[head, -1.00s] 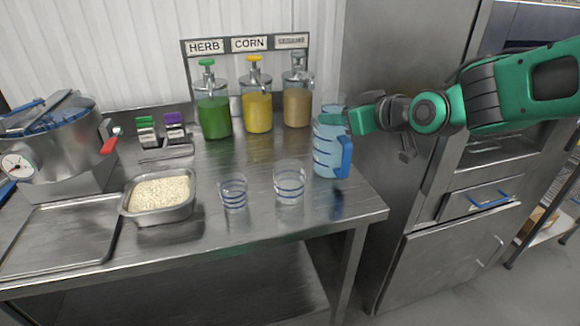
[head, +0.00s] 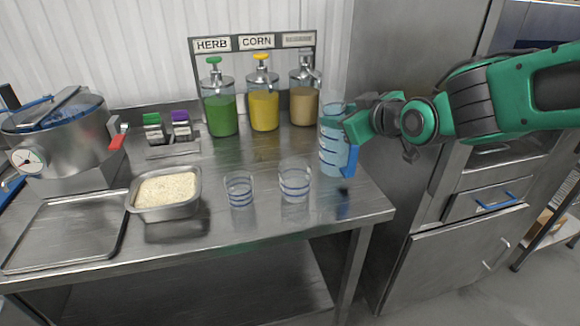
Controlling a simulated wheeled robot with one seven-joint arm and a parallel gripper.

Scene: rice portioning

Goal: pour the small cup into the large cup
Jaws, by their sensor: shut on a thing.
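The small clear cup (head: 239,191) with blue bands stands upright on the steel table. The larger clear cup (head: 295,182), also blue-banded, stands just to its right, apart from it. Both look empty. A tall clear jug (head: 332,150) with blue bands and a blue handle (head: 350,165) is at the table's right end. My gripper (head: 350,127) is shut on the jug near the upper part of its handle and hides that part. Whether the jug's base touches the table is hard to tell.
A steel pan of rice (head: 165,190) sits left of the cups. A flat tray (head: 65,235) and a pressure cooker (head: 60,145) are farther left. Green, yellow and tan dispensers (head: 264,108) stand behind. The table front near the cups is clear.

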